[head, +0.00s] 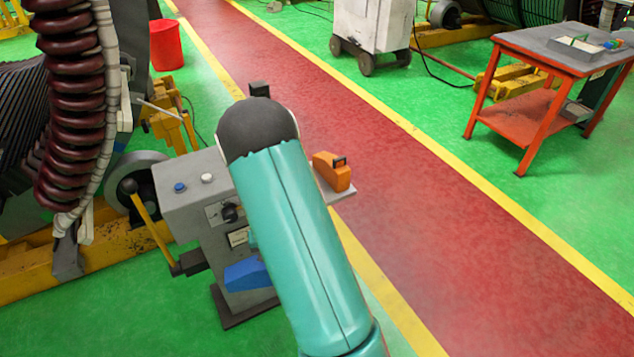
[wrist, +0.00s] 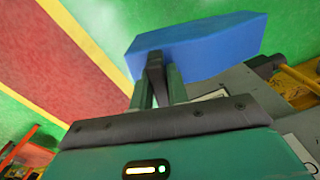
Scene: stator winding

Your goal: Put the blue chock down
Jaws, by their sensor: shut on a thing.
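The blue chock (wrist: 195,48) is held at the tips of my gripper (wrist: 158,80) in the wrist view. The fingers are shut on its near side. In the head view the blue chock (head: 246,274) shows to the left of my teal arm, in front of the lower part of a grey control stand. My arm hides part of the chock and my gripper there. The chock appears to be off the floor, but how far above it I cannot tell.
The grey control stand (head: 185,206) has a lever and buttons. A large stator with brown coils (head: 75,110) stands at left. A red bucket (head: 166,45) and red table (head: 565,60) stand farther back. Red walkway floor (head: 470,260) is clear at right.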

